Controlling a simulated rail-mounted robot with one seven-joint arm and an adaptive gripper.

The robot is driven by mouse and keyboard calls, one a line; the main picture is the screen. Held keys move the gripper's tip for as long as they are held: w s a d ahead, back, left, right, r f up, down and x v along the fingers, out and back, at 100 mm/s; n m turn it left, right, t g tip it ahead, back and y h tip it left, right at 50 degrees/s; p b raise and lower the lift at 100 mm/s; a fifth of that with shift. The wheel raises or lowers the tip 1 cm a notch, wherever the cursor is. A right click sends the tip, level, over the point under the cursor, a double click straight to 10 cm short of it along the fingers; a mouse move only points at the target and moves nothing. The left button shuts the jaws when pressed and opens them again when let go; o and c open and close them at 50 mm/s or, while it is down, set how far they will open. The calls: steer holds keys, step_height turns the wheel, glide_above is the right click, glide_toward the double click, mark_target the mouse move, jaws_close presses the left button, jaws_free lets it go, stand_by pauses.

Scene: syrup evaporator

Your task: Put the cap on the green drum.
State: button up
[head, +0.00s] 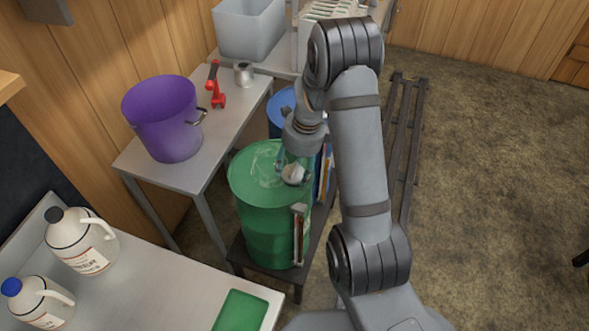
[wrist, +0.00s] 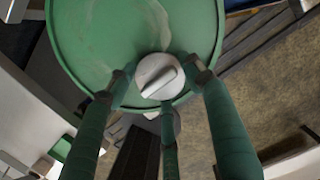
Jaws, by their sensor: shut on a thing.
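The green drum (head: 262,220) stands upright on a low dark stand in the head view. Its top fills the upper part of the wrist view (wrist: 95,45). My gripper (head: 289,167) is over the right part of the drum's top. Its green fingers (wrist: 160,85) are shut on the cap, a round pale grey piece with a raised bar across it (wrist: 158,74). The cap also shows as a small whitish piece in the head view (head: 294,175). It is near the drum's rim; I cannot tell whether it touches the top. No drum opening is visible.
A blue drum (head: 281,103) stands behind the green one, partly hidden by my arm. A purple bucket (head: 163,122), a red tool (head: 216,88) and a metal cup (head: 243,73) are on the left table. White jugs (head: 82,240) stand at front left.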

steer(key=shift+s+d+f+b, duration=0.2)
steer(key=shift+s+f+b, duration=0.3)
steer(key=shift+f, duration=0.15)
stand_by(0.6)
steer(key=o, duration=0.8)
steer(key=shift+o, duration=1.2)
steer(key=shift+w+a+f, duration=0.1)
steer(key=shift+w+f, duration=0.1)
steer(key=shift+w, duration=0.15)
steer(key=o, duration=0.9)
steer(key=shift+w+a+r, duration=0.1)
steer(key=shift+w+r, duration=0.05)
steer(key=shift+c, duration=0.2)
steer(key=shift+r, duration=0.1)
steer(key=shift+s+d+r+p, duration=0.1)
steer(key=shift+d+r+p, duration=0.1)
steer(key=shift+r+p, duration=1.05)
steer(key=shift+s+d+r+p, duration=0.1)
steer(key=shift+d+r+p, duration=0.1)
steer(key=shift+r+p, duration=1)
steer(key=shift+d+r+p, duration=0.2)
steer(key=shift+r+p, duration=0.75)
steer(key=shift+r, duration=0.55)
